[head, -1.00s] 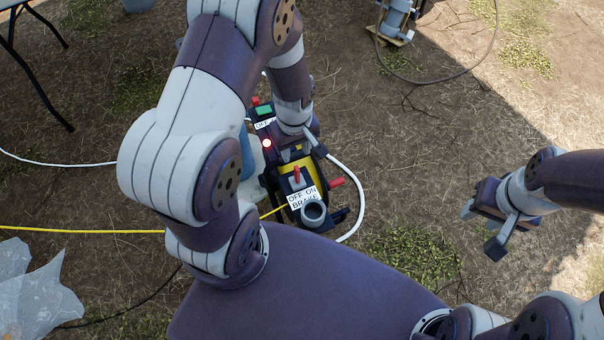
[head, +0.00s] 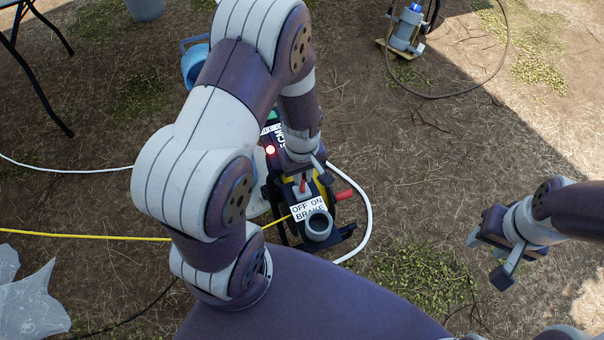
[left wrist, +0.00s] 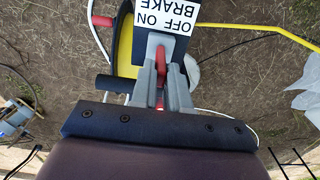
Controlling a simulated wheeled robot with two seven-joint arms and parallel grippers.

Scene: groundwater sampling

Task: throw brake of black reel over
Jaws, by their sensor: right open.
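The black reel stands on the ground below my left arm; its yellow drum (left wrist: 125,45) shows in the left wrist view. Its white label (head: 309,207) reads OFF ON BRAKE, and a red-tipped brake lever (head: 303,186) stands just behind it. In the left wrist view, the grey fingers of my left gripper (left wrist: 162,72) flank the red lever (left wrist: 162,60); whether they press on it I cannot tell. In the head view my left gripper (head: 312,165) is partly hidden by my arm. My right gripper (head: 488,258) is open and empty, well right of the reel.
A red crank handle (head: 344,195) sticks out at the reel's right. A white hose (head: 368,205) curves beside it, and a yellow line (head: 85,236) runs left. A grey device with a blue cap (head: 406,28) stands behind. Ground between reel and right gripper is clear.

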